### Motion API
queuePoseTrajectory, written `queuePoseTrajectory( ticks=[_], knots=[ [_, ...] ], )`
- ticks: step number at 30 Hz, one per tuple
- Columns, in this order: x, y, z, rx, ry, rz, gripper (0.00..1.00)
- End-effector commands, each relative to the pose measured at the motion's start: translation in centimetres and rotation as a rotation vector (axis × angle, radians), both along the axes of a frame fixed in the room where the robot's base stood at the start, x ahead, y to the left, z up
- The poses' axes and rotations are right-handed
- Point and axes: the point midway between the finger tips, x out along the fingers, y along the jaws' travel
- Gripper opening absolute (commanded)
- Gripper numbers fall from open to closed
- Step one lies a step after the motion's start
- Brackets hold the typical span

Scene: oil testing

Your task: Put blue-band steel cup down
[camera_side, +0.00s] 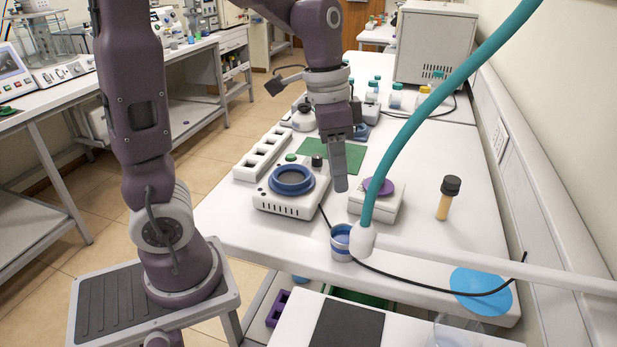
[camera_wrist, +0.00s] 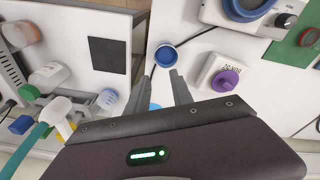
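The blue-band steel cup (camera_side: 340,243) stands upright on the white table near its front edge, partly covered by the white fitting of the teal hose in the side view. In the wrist view the cup (camera_wrist: 166,55) lies just beyond my fingertips, seen from above. My gripper (camera_side: 340,184) points down above the table, behind and higher than the cup in the side view. In the wrist view my gripper (camera_wrist: 163,74) has its two fingers apart with a clear gap and nothing held between them.
A white device with a blue ring (camera_side: 291,180) stands left, and a smaller one with a purple knob (camera_side: 380,186) right of my gripper. A teal hose (camera_side: 425,105) and black cable cross the front. A black-capped vial (camera_side: 447,198) and a light blue disc (camera_side: 480,291) are right.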

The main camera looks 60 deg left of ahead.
Motion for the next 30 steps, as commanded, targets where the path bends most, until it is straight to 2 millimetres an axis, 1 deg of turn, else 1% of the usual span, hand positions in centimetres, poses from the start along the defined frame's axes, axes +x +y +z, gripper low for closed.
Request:
queuePoseTrajectory(
  ticks=[1, 2, 3, 4, 6, 9, 10, 12, 14, 30],
  knots=[
    [-2.1, -1.1, 1.9, -0.012, -0.058, 0.046, 0.28],
    [-3.4, -1.8, 2.8, -0.016, -0.089, 0.084, 0.28],
    [-5.3, -2.5, 3.8, -0.019, -0.131, 0.133, 0.28],
    [-6.6, -2.9, 4.2, -0.018, -0.163, 0.168, 0.28],
    [-9.4, -3.6, 4.8, -0.014, -0.233, 0.251, 0.28],
    [-12.1, -4.0, 4.8, -0.006, -0.313, 0.343, 0.28],
    [-12.6, -4.0, 4.7, -0.004, -0.329, 0.363, 0.28],
    [-13.2, -4.1, 4.6, -0.001, -0.352, 0.393, 0.28],
    [-13.5, -4.1, 4.5, -0.001, -0.358, 0.404, 0.28],
    [-13.4, -4.1, 4.6, -0.003, -0.357, 0.404, 0.28]
  ],
)
